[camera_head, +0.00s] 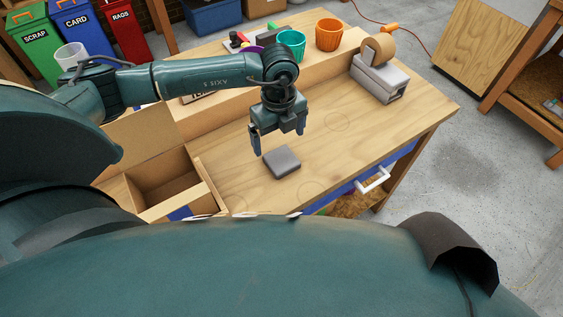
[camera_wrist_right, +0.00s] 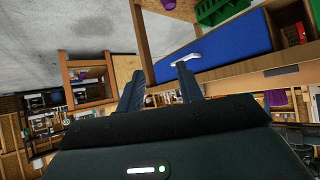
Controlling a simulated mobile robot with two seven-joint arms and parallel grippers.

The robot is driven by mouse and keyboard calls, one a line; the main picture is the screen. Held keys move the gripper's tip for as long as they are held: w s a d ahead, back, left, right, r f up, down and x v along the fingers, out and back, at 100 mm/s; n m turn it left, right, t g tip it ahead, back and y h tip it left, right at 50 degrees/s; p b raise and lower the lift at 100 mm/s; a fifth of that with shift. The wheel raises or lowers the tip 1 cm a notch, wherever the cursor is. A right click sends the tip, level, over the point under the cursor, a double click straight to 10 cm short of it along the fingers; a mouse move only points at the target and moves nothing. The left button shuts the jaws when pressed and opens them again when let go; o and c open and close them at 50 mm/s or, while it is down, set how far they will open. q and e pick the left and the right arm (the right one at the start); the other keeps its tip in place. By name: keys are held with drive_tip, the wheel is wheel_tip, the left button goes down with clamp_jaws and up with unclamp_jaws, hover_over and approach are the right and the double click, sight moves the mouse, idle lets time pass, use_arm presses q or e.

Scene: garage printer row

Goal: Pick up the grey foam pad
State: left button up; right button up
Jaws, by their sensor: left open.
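The grey foam pad (camera_head: 282,162) is a small flat block lying on the wooden workbench (camera_head: 345,160) in the head view. My left gripper (camera_head: 279,142) points down just behind and above the pad, with its fingers apart and nothing between them. A small gap shows between the fingers and the pad, but the exact height is hard to tell. In the right wrist view my right gripper (camera_wrist_right: 159,72) has its two fingers spread with nothing between them. The pad does not show in that view.
An open cardboard box (camera_head: 165,182) stands left of the pad. A tape dispenser (camera_head: 380,75), an orange cup (camera_head: 329,34) and a teal cup (camera_head: 292,43) stand farther back. A white drawer handle (camera_head: 373,179) sticks out in front. The bench right of the pad is clear.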

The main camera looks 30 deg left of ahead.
use_arm(q)
wheel_tip(320, 180, down, 2)
drive_tip(key=shift+f+b, duration=0.1)
drive_tip(key=shift+b, duration=0.25)
drive_tip(key=shift+f, duration=0.35)
drive_tip(key=f+b, duration=0.4)
drive_tip(key=f, duration=0.1)
drive_tip(key=shift+w+d, duration=0.2)
drive_tip(key=shift+d, duration=0.05)
drive_tip(key=shift+f, duration=0.1)
drive_tip(key=c, duration=1)
use_arm(e)
drive_tip(key=shift+w+a+f+n+t+y, duration=0.1)
drive_tip(key=shift+w+a+n+t+y, duration=0.15)
drive_tip(key=shift+a, duration=0.3)
drive_tip(key=shift+w+a+f+n+t+y, duration=0.15)
drive_tip(key=shift+w+a+t+y, duration=0.2)
drive_tip(key=shift+a, duration=0.2)
use_arm(q)
drive_tip(key=shift+c, duration=0.2)
use_arm(e)
drive_tip(key=shift+r, duration=0.1)
